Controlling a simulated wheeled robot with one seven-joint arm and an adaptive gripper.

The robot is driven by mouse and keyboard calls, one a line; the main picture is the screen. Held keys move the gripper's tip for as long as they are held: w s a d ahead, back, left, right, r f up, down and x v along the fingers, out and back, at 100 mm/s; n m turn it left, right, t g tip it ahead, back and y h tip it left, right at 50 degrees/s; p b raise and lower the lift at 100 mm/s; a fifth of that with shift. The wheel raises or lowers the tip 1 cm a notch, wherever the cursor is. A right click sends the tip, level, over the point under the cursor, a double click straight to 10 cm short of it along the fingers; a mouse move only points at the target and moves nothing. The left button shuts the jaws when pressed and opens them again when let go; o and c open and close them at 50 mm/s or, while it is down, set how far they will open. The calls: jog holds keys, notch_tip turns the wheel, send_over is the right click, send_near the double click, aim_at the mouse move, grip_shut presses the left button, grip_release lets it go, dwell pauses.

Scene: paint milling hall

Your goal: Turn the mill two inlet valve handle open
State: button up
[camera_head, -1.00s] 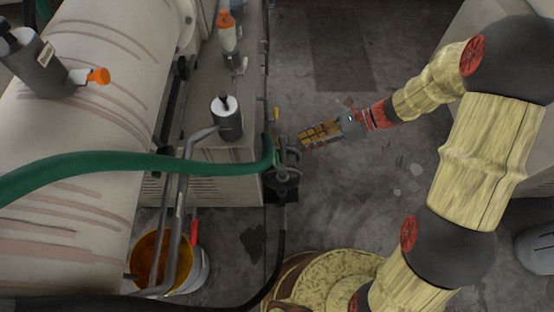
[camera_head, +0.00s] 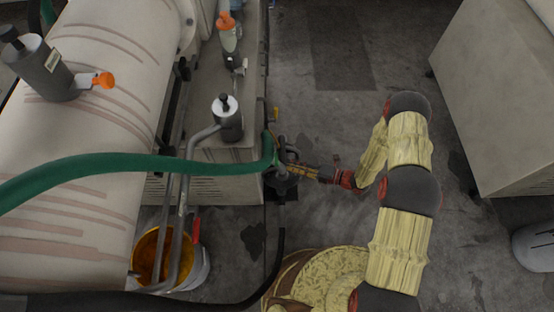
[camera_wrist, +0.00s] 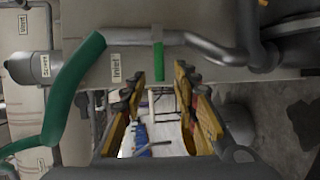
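In the wrist view, a narrow green handle (camera_wrist: 158,62) hangs upright on a grey pipe, beside a label reading Inlet (camera_wrist: 116,68). I cannot read a mill number. My gripper (camera_wrist: 160,78) is open, its two yellow-padded fingers apart, with the green handle showing between the fingertips in the picture. No contact is visible, and the depth gap is unclear. In the head view, my gripper (camera_head: 292,170) is close to the dark pipe fittings (camera_head: 279,180) at the machine's side; the handle cannot be made out there.
A green hose (camera_head: 140,163) crosses to the fittings and also shows in the wrist view (camera_wrist: 70,95). A bucket of orange paint (camera_head: 204,265) stands at lower left. A beige cabinet (camera_head: 500,100) stands at right. Open floor (camera_head: 335,110) lies between the cabinet and the machine.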

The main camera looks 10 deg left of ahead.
aim_at(277, 159)
jog(key=b+x, duration=0.1)
jog(key=x, duration=0.6)
jog(key=shift+a+b, duration=0.2)
jog(key=shift+b, duration=0.1)
jog(key=shift+c, duration=0.3)
grip_shut()
dwell(0.4)
